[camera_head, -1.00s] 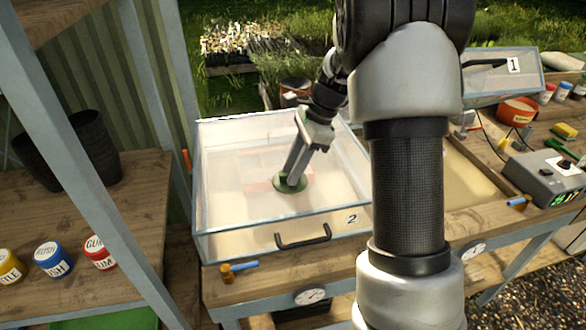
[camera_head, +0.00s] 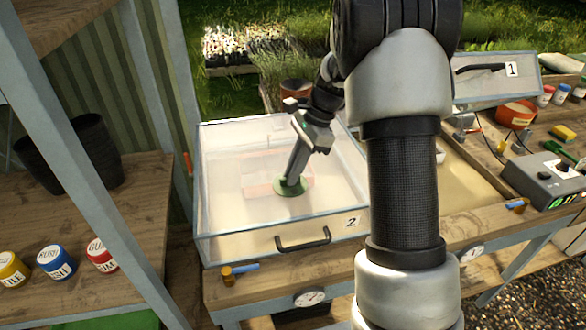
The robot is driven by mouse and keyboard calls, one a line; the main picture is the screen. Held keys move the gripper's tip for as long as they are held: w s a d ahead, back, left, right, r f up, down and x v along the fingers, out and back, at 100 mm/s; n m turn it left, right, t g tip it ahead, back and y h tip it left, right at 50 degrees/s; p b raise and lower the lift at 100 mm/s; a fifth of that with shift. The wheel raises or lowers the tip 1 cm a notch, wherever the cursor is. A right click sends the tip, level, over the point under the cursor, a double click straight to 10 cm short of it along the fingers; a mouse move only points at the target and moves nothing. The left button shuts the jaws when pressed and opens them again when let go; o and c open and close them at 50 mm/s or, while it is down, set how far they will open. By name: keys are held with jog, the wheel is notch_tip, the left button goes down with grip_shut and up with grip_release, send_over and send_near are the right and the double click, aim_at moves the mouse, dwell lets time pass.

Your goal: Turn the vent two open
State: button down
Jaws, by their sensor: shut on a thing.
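Vent two is a green round knob (camera_head: 291,188) on the clear lid of the box (camera_head: 225,225) labelled 2. My gripper (camera_head: 291,180) points down at it from above and is shut on it. The fingers hide part of the knob, and its turn angle is hard to tell. The lid is down, with a black handle (camera_head: 303,239) on its front.
The box labelled 1 has its lid (camera_head: 497,76) raised at the right. A grey control box (camera_head: 550,178) stands on the bench at the right. A blue-handled tap (camera_head: 240,270) is at the front left. Shelves with lidded jars (camera_head: 56,262) and dark pots (camera_head: 70,160) stand at the left.

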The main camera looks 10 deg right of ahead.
jog(key=n+g+p, duration=0.1)
jog(key=n+p, duration=0.1)
jog(key=n+g+p, duration=0.1)
jog(key=n, duration=0.2)
jog(key=shift+w+r+h+p, duration=0.15)
jog(key=shift+w+h+p, duration=0.05)
jog(key=shift+h+p, duration=0.15)
jog(key=n, duration=0.2)
jog(key=n+h+p, duration=0.1)
jog(key=n, duration=0.1)
jog(key=n+g+p, duration=0.1)
jog(key=shift+w+a+n+h, duration=0.15)
jog(key=shift+a+n+h, duration=0.1)
jog(key=shift+n, duration=0.15)
jog(key=n+h, duration=0.1)
jog(key=n, duration=0.1)
jog(key=n+h+p, duration=0.1)
jog(key=n, duration=0.2)
jog(key=shift+a+n+g, duration=0.15)
jog(key=shift+n+g, duration=0.15)
jog(key=shift+g, duration=0.1)
jog(key=c, duration=1.8)
grip_release()
jog(key=shift+c, duration=0.2)
jog(key=p+v, duration=0.1)
jog(key=v, duration=1.6)
jog(key=shift+w+a, duration=0.15)
jog(key=shift+a, duration=0.05)
